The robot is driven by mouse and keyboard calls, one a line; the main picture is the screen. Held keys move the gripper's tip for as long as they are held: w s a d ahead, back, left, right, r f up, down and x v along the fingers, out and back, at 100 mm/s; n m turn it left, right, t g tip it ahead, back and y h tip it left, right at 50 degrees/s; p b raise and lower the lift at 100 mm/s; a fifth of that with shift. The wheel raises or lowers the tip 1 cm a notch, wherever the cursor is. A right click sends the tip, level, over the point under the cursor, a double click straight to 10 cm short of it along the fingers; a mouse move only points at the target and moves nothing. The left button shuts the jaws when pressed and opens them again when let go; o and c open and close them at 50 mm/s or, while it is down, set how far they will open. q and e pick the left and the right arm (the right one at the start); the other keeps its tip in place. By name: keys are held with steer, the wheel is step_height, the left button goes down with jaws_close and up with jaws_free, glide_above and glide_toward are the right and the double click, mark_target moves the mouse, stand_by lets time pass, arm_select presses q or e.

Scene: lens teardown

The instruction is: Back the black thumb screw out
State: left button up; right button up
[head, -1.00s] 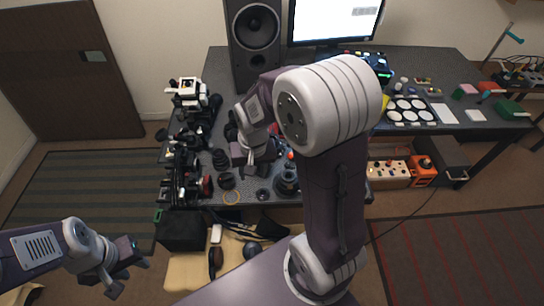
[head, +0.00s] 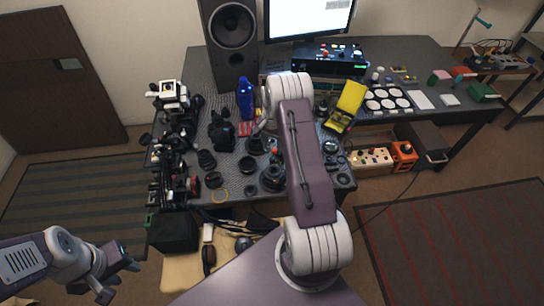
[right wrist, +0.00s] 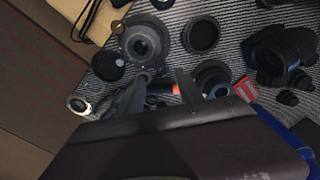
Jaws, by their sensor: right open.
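In the right wrist view a black lens (right wrist: 145,42) stands on the ribbed mat, with a wide dark collar around its base. A small dark knob (right wrist: 117,27) shows at the collar's edge; I cannot tell for certain that it is the thumb screw. The lens also shows in the head view (head: 272,178). My right gripper (right wrist: 160,82) is open, its two fingers just short of the lens, with nothing seen gripped. An orange-banded dark tool (right wrist: 162,89) lies beneath and between the fingers. My left gripper (head: 118,278) is open and empty, off the table at lower left.
Lens parts and rings crowd the mat, including a black ring (right wrist: 201,35) and a red box (right wrist: 245,88). A blue bottle (head: 245,98), a yellow case (head: 346,104) and a speaker (head: 230,38) stand behind. Camera gear (head: 172,150) fills the table's left side.

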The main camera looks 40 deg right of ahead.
mark_target(272, 159)
step_height(272, 159, down, 7)
steer(key=shift+d+f+p, duration=0.1)
steer(key=shift+p, duration=0.5)
jaws_close()
